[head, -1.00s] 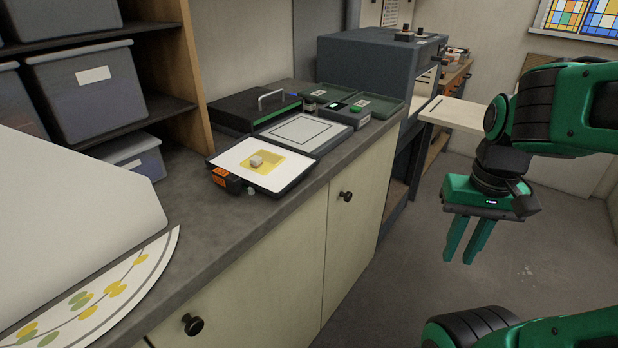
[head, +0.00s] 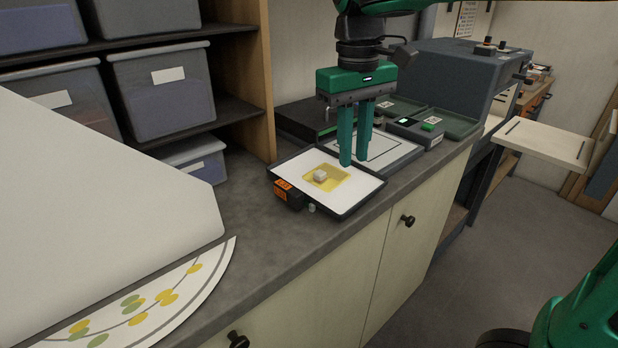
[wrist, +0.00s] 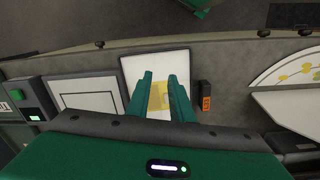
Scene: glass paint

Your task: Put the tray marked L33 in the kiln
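The kiln is probably the big blue-grey box (head: 455,75) at the back right of the counter in the head view; its front faces away. Two green trays (head: 458,126) with small labels lie further back. My gripper (head: 354,163) is open and empty, pointing down above the far side of the white-bedded tray. In the wrist view its fingers (wrist: 162,80) straddle the yellow sheet from above.
A black box with an orange tag (head: 286,194) sits at the tray's near left corner. Behind are a framed white panel (head: 385,152) and a device with a green button (head: 415,128). A pale board (head: 540,145) juts out right of the kiln. Shelves of bins stand left.

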